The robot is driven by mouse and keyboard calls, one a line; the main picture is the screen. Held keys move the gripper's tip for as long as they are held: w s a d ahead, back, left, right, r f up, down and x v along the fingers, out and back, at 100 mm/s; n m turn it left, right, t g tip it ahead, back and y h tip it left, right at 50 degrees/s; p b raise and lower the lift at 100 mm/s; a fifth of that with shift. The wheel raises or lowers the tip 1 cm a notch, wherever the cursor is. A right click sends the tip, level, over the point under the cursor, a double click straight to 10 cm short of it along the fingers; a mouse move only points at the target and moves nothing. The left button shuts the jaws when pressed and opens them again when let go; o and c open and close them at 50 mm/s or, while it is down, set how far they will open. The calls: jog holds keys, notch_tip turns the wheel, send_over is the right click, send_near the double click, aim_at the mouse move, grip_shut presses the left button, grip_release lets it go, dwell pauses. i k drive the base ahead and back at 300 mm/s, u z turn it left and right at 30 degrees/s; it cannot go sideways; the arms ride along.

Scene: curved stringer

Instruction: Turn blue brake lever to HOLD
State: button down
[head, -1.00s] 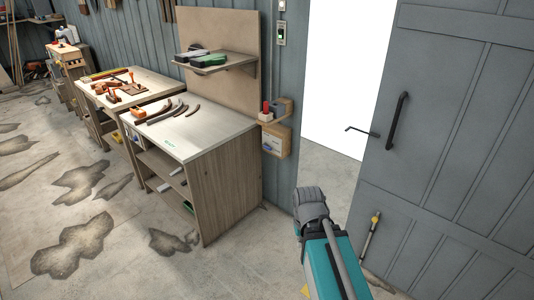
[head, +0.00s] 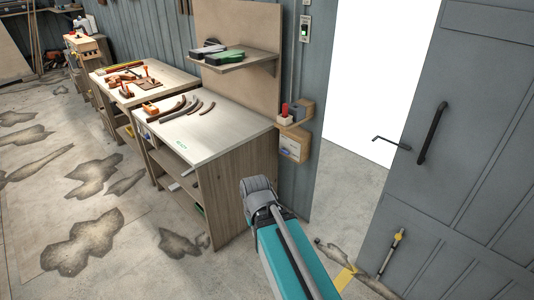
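I cannot make out a brake lever or a HOLD mark for certain. A small blue piece (head: 287,153) shows on the front of a wooden wall box (head: 295,136) beside the doorway, too small to tell what it is. Another small blue patch (head: 147,135) shows at the left end of the near workbench (head: 222,138). My teal arm with its grey joint rises at the bottom centre, in front of the workbench's right side. My gripper's fingers do not show.
Curved wooden pieces (head: 200,108) and an orange tool (head: 150,108) lie on the near workbench. A shelf (head: 240,65) hangs above it. A bright doorway (head: 375,75) and a grey door (head: 465,135) stand at right. The stained floor (head: 125,225) at left is clear.

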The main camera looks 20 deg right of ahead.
aim_at(282, 149)
jog(key=u, duration=0.35)
jog(key=i, duration=1.35)
jog(key=z, duration=0.25)
